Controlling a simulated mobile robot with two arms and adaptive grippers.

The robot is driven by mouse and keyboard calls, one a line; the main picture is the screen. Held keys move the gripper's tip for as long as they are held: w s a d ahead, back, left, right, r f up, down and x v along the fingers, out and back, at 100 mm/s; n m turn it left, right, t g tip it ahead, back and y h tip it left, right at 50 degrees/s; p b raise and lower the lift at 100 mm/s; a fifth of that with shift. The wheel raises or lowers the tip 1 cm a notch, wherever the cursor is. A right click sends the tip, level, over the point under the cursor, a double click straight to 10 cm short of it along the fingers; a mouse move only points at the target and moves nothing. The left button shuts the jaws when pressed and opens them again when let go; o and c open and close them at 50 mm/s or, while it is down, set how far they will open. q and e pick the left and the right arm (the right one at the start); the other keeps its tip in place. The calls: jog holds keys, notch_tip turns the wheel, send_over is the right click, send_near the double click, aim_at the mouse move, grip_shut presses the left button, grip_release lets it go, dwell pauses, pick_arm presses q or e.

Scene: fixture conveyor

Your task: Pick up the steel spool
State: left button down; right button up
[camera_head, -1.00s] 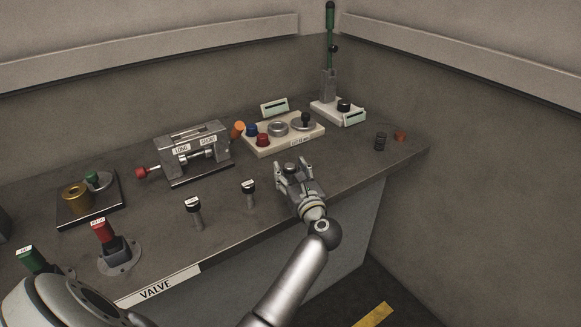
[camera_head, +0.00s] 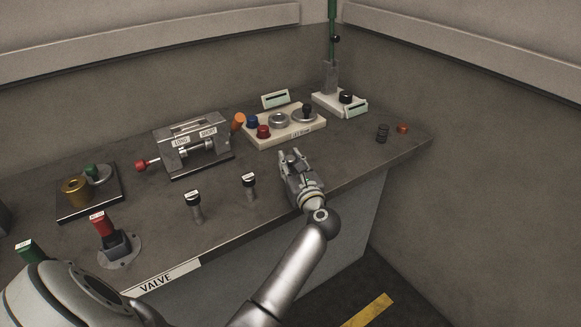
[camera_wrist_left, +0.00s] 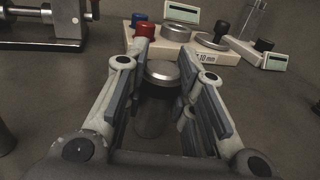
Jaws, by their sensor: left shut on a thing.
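The steel spool (camera_wrist_left: 161,75) is a grey metal cylinder with a wider round top. In the left wrist view it stands upright between the two fingers of my left gripper (camera_wrist_left: 160,95), and its lower part is dark and partly hidden by them. In the head view my left gripper (camera_head: 294,158) is low over the table near the front edge, shut on the spool, which is mostly hidden there. I cannot tell whether the spool is lifted off the table. My right gripper is not in view.
Behind the gripper is a cream block (camera_head: 285,131) with coloured knobs. To the left are two small upright posts (camera_head: 249,187) (camera_head: 194,206) and a metal fixture (camera_head: 193,150). Small dark parts (camera_head: 382,133) lie to the right. The table between gripper and right edge is mostly clear.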

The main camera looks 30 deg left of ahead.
aim_at(291, 158)
pick_arm(q)
jog(key=shift+r, duration=0.1)
notch_tip(291, 158, up, 10)
jog(key=shift+f, duration=0.15)
dwell(0.6)
